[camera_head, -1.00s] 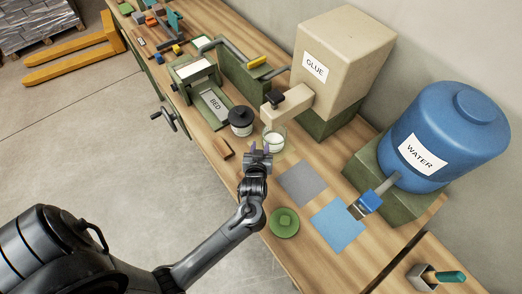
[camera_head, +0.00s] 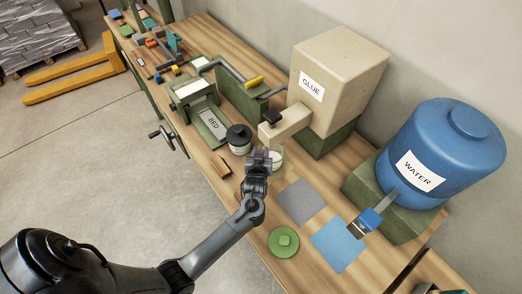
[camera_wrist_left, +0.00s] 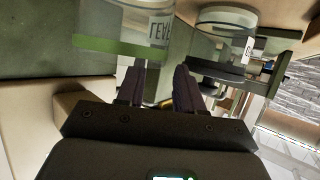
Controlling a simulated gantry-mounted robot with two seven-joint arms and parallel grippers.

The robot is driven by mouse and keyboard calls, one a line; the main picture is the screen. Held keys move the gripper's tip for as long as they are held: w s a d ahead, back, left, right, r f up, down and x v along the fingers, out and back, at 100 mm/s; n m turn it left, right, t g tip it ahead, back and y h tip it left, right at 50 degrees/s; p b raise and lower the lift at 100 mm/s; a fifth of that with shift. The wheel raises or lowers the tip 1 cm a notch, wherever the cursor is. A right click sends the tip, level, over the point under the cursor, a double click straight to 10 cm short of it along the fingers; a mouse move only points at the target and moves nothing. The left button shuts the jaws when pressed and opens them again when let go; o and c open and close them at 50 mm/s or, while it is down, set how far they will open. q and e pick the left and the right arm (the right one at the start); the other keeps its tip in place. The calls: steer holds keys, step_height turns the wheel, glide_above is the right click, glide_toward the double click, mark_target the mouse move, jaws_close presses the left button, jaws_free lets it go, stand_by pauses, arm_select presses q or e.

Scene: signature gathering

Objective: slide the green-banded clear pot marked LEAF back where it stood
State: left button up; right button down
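The clear pot marked LEAF (camera_head: 278,157), with white contents, stands on the bench just below the glue spout. Its green band (camera_wrist_left: 105,46) and label show close up in the left wrist view, where the letters are upside down. My left gripper (camera_head: 262,154) is at the pot's near side, partly covering it. In the left wrist view its two dark fingers (camera_wrist_left: 158,88) stand apart with a gap between them, in front of the pot's wall. I cannot tell whether they touch it. My right gripper is not in view.
A black-lidded pot (camera_head: 239,139) stands close left of the clear pot. The GLUE box (camera_head: 340,75) and its spout (camera_head: 285,122) are behind. A grey mat (camera_head: 301,201), a blue mat (camera_head: 338,245) and a green disc (camera_head: 284,242) lie to the right and front.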

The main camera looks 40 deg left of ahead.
arm_select(q)
steer(key=shift+x, duration=1.05)
jaws_close()
